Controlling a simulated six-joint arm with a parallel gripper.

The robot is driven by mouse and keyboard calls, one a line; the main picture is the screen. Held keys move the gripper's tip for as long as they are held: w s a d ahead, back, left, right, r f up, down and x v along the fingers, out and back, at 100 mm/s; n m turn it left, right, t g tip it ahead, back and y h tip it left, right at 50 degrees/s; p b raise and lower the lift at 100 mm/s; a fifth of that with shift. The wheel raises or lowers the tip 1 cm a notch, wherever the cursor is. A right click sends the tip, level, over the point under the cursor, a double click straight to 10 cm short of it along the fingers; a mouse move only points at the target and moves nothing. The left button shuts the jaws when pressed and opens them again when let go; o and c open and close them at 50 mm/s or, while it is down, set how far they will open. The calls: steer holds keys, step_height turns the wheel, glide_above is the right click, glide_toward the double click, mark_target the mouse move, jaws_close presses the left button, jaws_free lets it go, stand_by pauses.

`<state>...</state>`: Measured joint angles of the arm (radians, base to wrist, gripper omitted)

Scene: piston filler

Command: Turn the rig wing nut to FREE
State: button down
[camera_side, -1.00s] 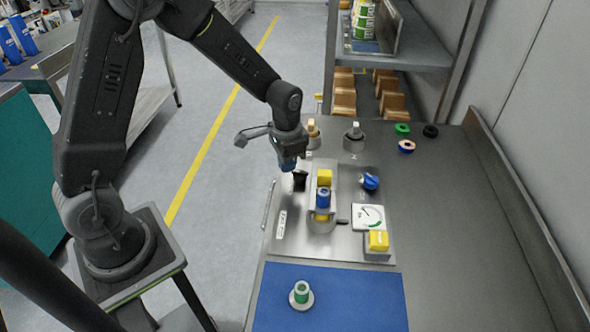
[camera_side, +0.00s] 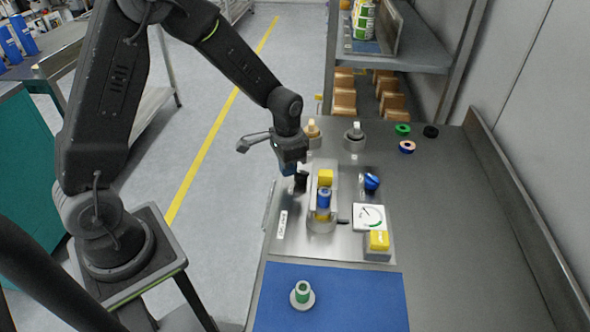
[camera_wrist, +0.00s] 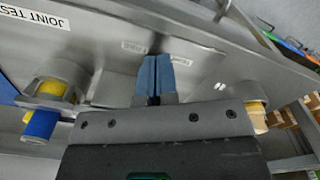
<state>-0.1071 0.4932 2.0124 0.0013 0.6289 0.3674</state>
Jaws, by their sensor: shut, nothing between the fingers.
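The wing nut is not clear there; the fingers and gripper body hide that part.
The rig's holder with a yellow block (camera_side: 325,177) and blue cylinder (camera_side: 323,198) stands close to the right. A blue knob (camera_side: 371,181), a gauge (camera_side: 369,217) and a yellow button block (camera_side: 378,240) are farther right. A blue mat (camera_side: 345,305) lies in front.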

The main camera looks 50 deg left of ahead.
mark_target(290, 191)
steer(key=shift+s+d+f, duration=0.25)
steer(key=shift+d+f, duration=0.1)
steer(key=shift+f, duration=0.25)
steer(key=shift+s+d, duration=0.15)
steer(key=shift+d, duration=0.9)
steer(key=shift+s, duration=0.4)
step_height(290, 191, up, 6)
steer(key=shift+w, duration=0.15)
steer(key=shift+r, duration=0.2)
